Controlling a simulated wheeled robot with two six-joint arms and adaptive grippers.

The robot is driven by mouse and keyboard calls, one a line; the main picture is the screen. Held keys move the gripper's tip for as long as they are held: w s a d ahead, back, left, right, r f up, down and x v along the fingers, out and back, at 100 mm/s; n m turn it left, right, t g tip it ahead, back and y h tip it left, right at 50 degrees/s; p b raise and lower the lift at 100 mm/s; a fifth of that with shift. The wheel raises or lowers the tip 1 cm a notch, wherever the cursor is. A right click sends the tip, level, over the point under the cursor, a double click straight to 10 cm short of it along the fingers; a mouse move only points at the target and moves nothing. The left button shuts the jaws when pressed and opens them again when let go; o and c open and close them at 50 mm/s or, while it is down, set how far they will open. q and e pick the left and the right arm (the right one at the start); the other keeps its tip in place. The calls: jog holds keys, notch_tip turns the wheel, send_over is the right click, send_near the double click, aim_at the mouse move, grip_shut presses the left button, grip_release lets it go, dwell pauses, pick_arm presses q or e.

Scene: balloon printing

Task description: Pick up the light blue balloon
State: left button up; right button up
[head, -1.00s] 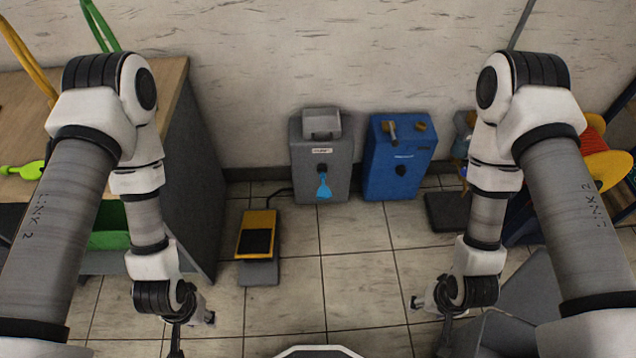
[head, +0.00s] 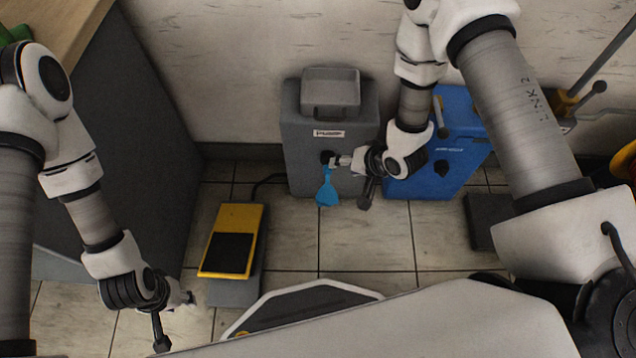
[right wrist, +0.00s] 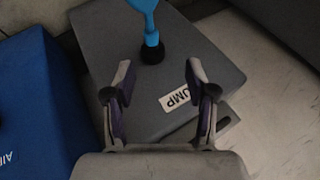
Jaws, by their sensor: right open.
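The light blue balloon (head: 327,188) hangs from the black nozzle on the front of the grey pump (head: 300,150). In the right wrist view the balloon (right wrist: 146,12) runs from the nozzle (right wrist: 152,50) out past the top edge. My right gripper (head: 350,182) is just right of the balloon and in front of the pump. In the right wrist view its two fingers (right wrist: 158,76) are spread with nothing between them; the nozzle and balloon lie just beyond the tips. My left gripper (head: 176,322) is low on the left, far from the balloon, with its fingers apart and empty.
A blue machine (head: 435,180) stands right of the pump, partly behind my right arm. A yellow foot pedal (head: 240,215) lies on the tiled floor at the left front. A grey-sided wooden table (head: 130,130) is at the left. A dark pedal (head: 484,215) is at the right.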

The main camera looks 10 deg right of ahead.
aim_at(330, 171)
jog(key=b+x, duration=0.2)
jog(key=x, duration=0.1)
jog(key=d+b+x, duration=0.1)
jog(key=b+x, duration=0.1)
jog(key=x, duration=0.2)
jog(key=b+x, duration=0.2)
jog(key=x, duration=0.2)
jog(key=shift+s+d+f, duration=0.1)
jog(key=shift+d+f, duration=0.15)
jog(key=shift+f, duration=0.15)
pick_arm(q)
notch_tip(330, 171, down, 8)
jog(key=shift+f, duration=0.15)
pick_arm(e)
jog(key=shift+r, duration=0.1)
jog(key=c, duration=0.8)
